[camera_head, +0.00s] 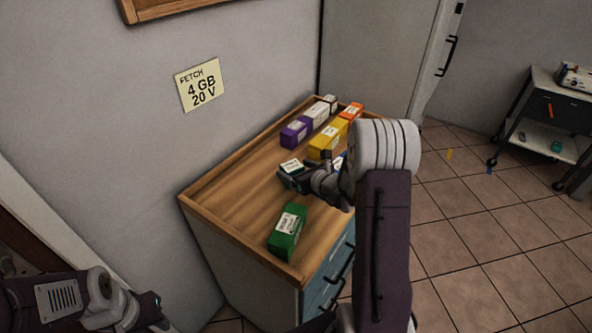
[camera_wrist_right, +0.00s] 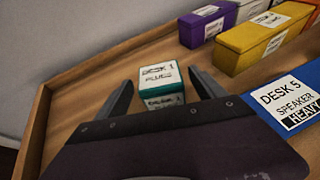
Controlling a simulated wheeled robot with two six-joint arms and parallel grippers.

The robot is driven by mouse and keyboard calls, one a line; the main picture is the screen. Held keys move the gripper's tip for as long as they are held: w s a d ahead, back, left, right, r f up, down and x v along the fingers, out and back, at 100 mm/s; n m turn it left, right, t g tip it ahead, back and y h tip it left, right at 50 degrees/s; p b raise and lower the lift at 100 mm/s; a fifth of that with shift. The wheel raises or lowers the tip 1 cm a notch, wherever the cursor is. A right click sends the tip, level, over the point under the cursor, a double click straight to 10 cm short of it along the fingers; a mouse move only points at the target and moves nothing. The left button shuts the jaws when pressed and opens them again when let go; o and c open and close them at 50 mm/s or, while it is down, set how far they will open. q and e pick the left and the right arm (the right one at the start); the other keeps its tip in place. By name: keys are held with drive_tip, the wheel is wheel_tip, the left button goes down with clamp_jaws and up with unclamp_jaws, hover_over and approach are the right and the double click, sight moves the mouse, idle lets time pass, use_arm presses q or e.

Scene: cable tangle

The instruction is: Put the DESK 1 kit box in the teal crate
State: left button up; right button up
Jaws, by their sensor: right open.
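The DESK 1 kit box (camera_wrist_right: 162,80) is a small teal box with a white label. It sits on the wooden cabinet top, between and just beyond the fingers of my right gripper (camera_wrist_right: 163,86) in the wrist view. The fingers are spread, with a gap on each side of the box. In the head view the box's white label (camera_head: 291,166) shows at the tip of my right gripper (camera_head: 289,176), which hides part of it. My left arm is at the lower left, away from the cabinet; its finger state is unclear. I see no teal crate in either view.
The cabinet top (camera_head: 228,189) has a raised rim. A green box (camera_head: 287,233) stands near its front. Purple (camera_head: 296,132), yellow (camera_head: 327,140) and orange (camera_head: 352,110) boxes stand farther back. A blue DESK 5 box (camera_wrist_right: 287,103) is close right of my right gripper.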

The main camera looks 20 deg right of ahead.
drive_tip(key=shift+r+p, duration=0.3)
drive_tip(key=shift+r, duration=0.05)
drive_tip(key=v, duration=1.2)
drive_tip(key=shift+f, duration=0.25)
drive_tip(key=shift+s, duration=0.1)
drive_tip(key=shift+c, duration=0.6)
drive_tip(key=shift+f, duration=0.1)
